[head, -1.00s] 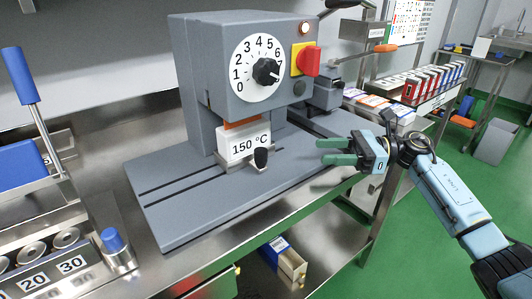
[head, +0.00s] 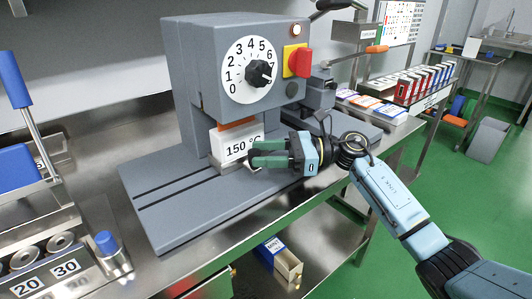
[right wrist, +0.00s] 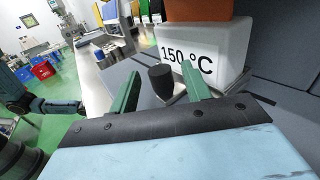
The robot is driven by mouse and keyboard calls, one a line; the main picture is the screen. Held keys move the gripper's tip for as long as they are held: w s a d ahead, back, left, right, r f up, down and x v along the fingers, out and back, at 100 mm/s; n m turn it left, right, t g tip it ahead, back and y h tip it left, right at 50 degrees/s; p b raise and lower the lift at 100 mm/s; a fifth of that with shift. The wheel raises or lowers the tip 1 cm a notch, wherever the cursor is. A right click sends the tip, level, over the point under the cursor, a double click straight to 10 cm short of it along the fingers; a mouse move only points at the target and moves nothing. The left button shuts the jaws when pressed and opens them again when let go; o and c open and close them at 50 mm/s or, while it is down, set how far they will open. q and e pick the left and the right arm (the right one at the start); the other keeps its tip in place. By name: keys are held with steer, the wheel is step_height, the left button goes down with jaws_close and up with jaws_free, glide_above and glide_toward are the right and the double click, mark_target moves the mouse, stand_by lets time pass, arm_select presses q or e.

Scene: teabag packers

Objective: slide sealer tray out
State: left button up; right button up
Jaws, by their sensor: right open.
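The sealer (head: 200,90) is a grey machine with a numbered dial and a red-and-yellow switch, on a grey base with two slots. Its tray, with a white block marked 150 °C (head: 230,143) above it, sits under the sealer head. The tray's black knob (right wrist: 161,82) shows between my right gripper's fingers in the right wrist view. My left gripper is not in view.
At left stands a metal device with blue handles (head: 16,85) and round weights marked 20 and 30. Rows of coloured boxes (head: 420,82) stand at the back right. The base's front left is clear.

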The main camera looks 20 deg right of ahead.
steer(key=shift+c, duration=0.3)
jaws_close()
steer(key=shift+a, duration=0.1)
steer(key=shift+s+a, duration=0.15)
steer(key=shift+a, duration=0.1)
steer(key=s+a+p, duration=0.1)
steer(key=a, duration=0.3)
steer(key=s+a+p, duration=0.1)
steer(key=s+a, duration=0.1)
steer(key=a, duration=0.3)
steer(key=s+a+p, duration=0.1)
steer(key=s+a, duration=0.1)
steer(key=a, duration=0.2)
steer(key=shift+a, duration=0.25)
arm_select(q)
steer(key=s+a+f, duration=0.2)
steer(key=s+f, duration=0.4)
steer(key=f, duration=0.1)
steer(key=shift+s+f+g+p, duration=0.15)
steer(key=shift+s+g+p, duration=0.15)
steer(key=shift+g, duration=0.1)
arm_select(e)
steer(key=shift+s+a, duration=0.2)
steer(key=shift+a, duration=0.3)
steer(key=shift+s+a, duration=0.2)
steer(key=shift+a, duration=0.4)
